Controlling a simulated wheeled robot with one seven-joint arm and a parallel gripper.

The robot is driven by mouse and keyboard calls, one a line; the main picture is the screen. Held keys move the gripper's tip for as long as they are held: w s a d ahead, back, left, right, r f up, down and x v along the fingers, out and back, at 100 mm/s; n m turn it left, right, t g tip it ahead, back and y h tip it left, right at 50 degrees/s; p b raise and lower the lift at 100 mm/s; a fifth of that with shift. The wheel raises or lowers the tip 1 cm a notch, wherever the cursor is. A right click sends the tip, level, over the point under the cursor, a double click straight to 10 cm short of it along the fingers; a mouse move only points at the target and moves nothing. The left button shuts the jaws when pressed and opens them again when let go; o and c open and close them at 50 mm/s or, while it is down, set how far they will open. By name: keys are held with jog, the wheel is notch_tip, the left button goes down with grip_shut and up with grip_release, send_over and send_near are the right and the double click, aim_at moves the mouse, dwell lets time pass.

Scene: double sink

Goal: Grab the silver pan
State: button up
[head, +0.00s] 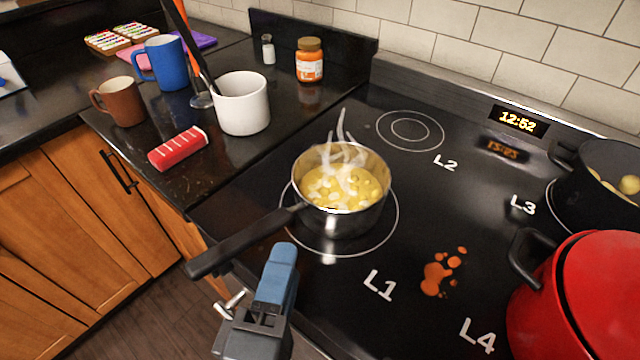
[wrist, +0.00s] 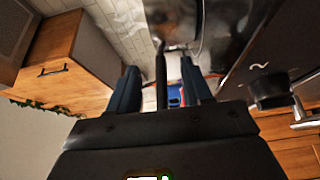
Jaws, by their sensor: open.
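The silver pan (head: 342,222) sits on the L1 burner, holding steaming yellow chunks. Its long black handle (head: 240,244) points to the lower left, past the stove's front edge. My gripper (head: 258,285) is in front of the stove, close to the handle on its lower right side in the head view. In the wrist view my gripper (wrist: 161,88) has its two blue fingers spread apart. A dark bar, which looks like the pan handle (wrist: 161,72), shows between them there. I cannot tell how deep it lies between the fingers, and no contact is visible.
A red pot (head: 575,300) stands at the lower right and a dark pot (head: 600,205) behind it. An orange spill (head: 440,272) lies right of the pan.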

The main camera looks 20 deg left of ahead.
aim_at(293, 219)
jog(key=w, duration=0.3)
jog(key=shift+w+a+r+p, duration=0.1)
jog(key=shift+a+r+p, duration=0.05)
jog(key=shift+a+p, duration=0.25)
jog(key=w, duration=0.2)
jog(key=w+a+p, duration=0.1)
jog(key=w, duration=0.1)
jog(key=shift+w+a, duration=0.1)
jog(key=shift+w, duration=0.3)
grip_shut()
jog(key=shift+r, duration=0.1)
